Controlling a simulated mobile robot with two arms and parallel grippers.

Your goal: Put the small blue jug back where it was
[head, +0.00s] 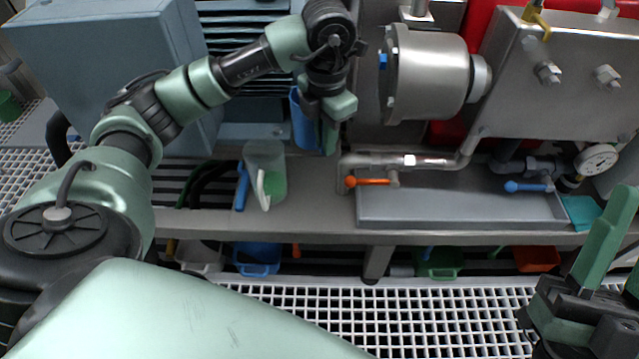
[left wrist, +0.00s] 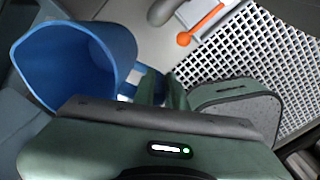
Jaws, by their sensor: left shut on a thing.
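The small blue jug (head: 303,122) is at the back of the steel bench, left of the pipework. My left gripper (head: 329,137) is at its right side and hides part of it. In the left wrist view the jug (left wrist: 75,62) shows its open mouth, and the left gripper's fingers (left wrist: 161,92) are shut on its blue handle. The jug looks about upright. Whether its base touches the bench cannot be told. My right gripper (head: 618,255) is at the lower right, open and empty, its fingers apart.
A clear jug (head: 266,160) with green in the bottom stands on the bench, with a blue bar (head: 241,187) beside it. An orange-handled valve (head: 372,181) and a steel tray (head: 460,208) are to the right. Bins, including a blue one (head: 257,257), sit below the bench.

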